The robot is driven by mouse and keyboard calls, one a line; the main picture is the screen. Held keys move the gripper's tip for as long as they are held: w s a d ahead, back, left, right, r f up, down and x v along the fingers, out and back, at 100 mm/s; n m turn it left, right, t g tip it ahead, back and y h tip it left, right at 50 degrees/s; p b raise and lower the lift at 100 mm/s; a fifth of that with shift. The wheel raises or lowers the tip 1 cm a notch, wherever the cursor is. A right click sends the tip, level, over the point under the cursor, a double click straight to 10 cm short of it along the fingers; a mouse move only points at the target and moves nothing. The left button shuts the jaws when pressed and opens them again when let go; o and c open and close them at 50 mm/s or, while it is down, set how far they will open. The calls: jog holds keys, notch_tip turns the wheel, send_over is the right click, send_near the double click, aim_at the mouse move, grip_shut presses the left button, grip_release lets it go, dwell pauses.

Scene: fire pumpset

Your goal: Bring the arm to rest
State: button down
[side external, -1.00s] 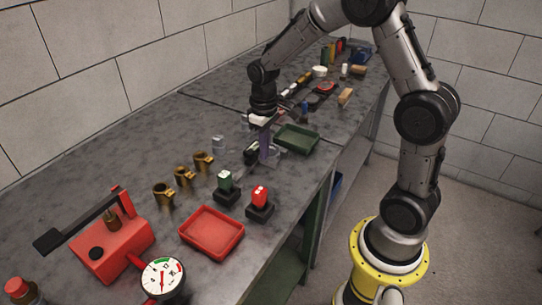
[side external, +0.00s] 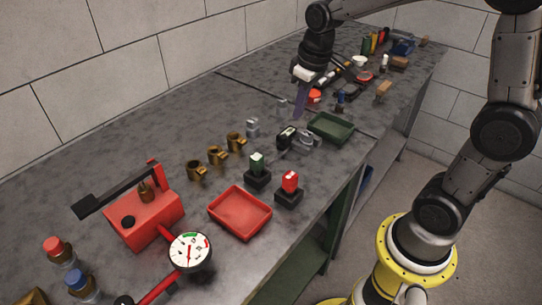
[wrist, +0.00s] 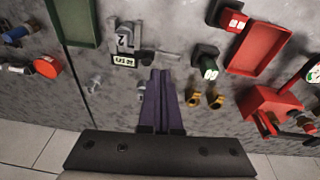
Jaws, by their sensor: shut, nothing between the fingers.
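My gripper (side external: 299,115) hangs above the grey workbench (side external: 130,165), with its slim purple fingers pointing down. The fingers are together and hold nothing. The fingers appear clear of the bench and of every object.
A green tray (side external: 331,127) and a red tray (side external: 240,212) sit along the front edge. Brass fittings (side external: 217,156), a green switch (side external: 257,170), a red switch (side external: 289,188) and a red pump with a gauge (side external: 189,251) stand nearer. The back strip of bench is mostly clear.

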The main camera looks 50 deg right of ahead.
jog(key=s+a+r+t, duration=0.35)
jog(key=s+r, duration=0.35)
jog(key=s, duration=0.5)
jog(key=s+a+f, duration=0.1)
jog(key=s+f, duration=0.2)
jog(key=s, duration=0.4)
jog(key=shift+a+m, duration=0.3)
jog(key=shift+m, duration=0.1)
